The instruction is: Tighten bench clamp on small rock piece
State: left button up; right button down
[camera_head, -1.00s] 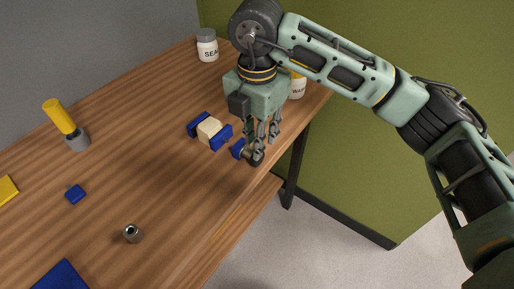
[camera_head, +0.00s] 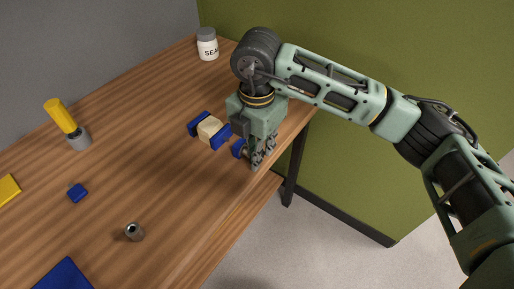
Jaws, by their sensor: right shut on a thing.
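The bench clamp is blue, and its two jaws (camera_head: 220,136) stand on either side of a small beige rock piece (camera_head: 210,128) on the wooden bench. The rock appears to touch both jaws. A separate-looking blue end part of the clamp (camera_head: 238,148) lies to the right, near the bench's edge. My right gripper (camera_head: 258,162) points down at this blue end and is shut on it. Its fingers hide part of the blue end and the link to the jaws. My left gripper is not in view.
A white jar with a grey lid (camera_head: 207,48) stands at the back. A yellow-handled tool (camera_head: 64,120), a small blue block (camera_head: 78,193), a metal cylinder (camera_head: 134,232), a yellow item (camera_head: 7,189) and a blue item (camera_head: 63,275) lie left and in front. The middle bench is clear.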

jog(key=shift+w+d+f+g+y, duration=0.1)
jog(key=shift+w+d+g+y, duration=0.05)
jog(key=shift+g+y, duration=0.2)
jog(key=shift+w+d+g+y, duration=0.15)
jog(key=shift+g+y, duration=0.35)
jog(key=shift+g, duration=0.25)
jog(key=shift+w+g+y, duration=0.1)
jog(key=shift+g+y, duration=0.35)
jog(key=shift+g, duration=0.25)
jog(key=c, duration=2)
grip_release()
jog(key=v, duration=1.2)
